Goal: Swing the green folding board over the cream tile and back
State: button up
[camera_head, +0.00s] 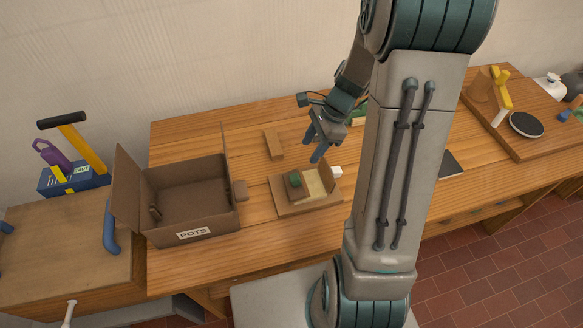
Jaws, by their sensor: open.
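A small wooden base (290,209) lies on the workbench near the middle. The cream tile (313,184) shows on it, uncovered from above. A small dark green piece (294,181) stands at the tile's left side; it may be the green folding board, but it is too small to tell. A brown upright piece (327,176) stands at the tile's right edge. My gripper (314,148) is open and empty, with its blue fingers pointing down, above and behind the base and apart from it.
An open cardboard box marked POTS (193,235) stands left of the base. A wood block (274,144) lies behind, and a small white block (336,171) is at the right. My arm hides part of the bench. A blue tool box (75,178) stands far left.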

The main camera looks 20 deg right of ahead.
aim_at(294, 177)
jog(key=x, duration=1.3)
jog(key=shift+s+p, duration=0.15)
jog(key=shift+p, duration=0.25)
